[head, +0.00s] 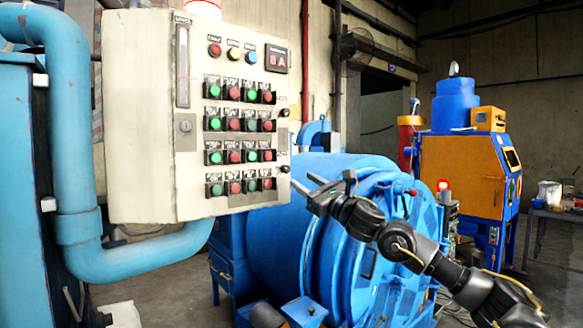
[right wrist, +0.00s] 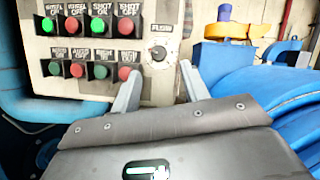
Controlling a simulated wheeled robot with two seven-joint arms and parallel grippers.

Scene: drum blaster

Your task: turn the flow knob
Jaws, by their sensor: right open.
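The flow knob (right wrist: 159,53) is a small black round knob under a label at the right edge of the panel face. In the head view it is the lower of two black knobs (head: 285,168). My right gripper (head: 307,184) is open and empty, just right of and slightly below the knob in the head view. In the right wrist view its two fingers (right wrist: 162,70) point toward the panel, with the knob showing between and just above the tips. I see no contact with the knob. My left gripper is not in view.
The beige control panel (head: 150,120) carries rows of green and red buttons (head: 232,157) left of the knob. An upper black knob (head: 284,112) sits above. A blue drum machine (head: 270,225) stands behind my right arm, and a blue pipe (head: 75,180) runs at the left.

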